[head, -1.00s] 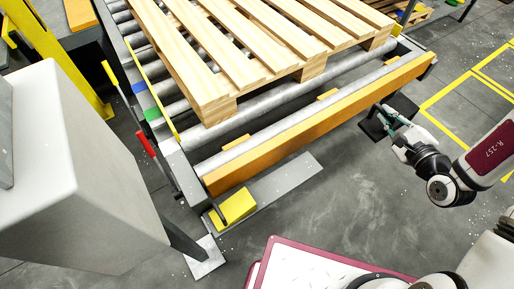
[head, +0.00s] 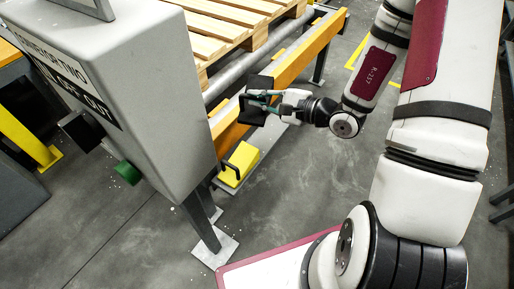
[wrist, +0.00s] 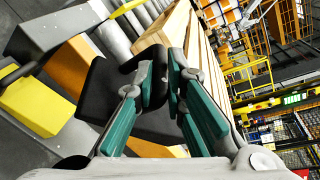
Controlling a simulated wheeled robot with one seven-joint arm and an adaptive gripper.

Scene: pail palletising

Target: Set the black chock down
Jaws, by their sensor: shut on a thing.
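The black chock (head: 259,81) is in my gripper (head: 264,98), at the orange beam on the conveyor's near side. The chock looks held up above the floor, beyond and above a yellow block with a dark handle (head: 241,160). The fingers and the arm's end hide part of the chock. I cannot tell whether it touches the orange beam (head: 300,58).
A grey control box (head: 150,70) on a post stands close at left. The yellow block is on a grey floor plate (head: 262,158). A wooden pallet (head: 215,27) lies on the conveyor rollers. Open grey floor (head: 290,190) lies in front of the beam.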

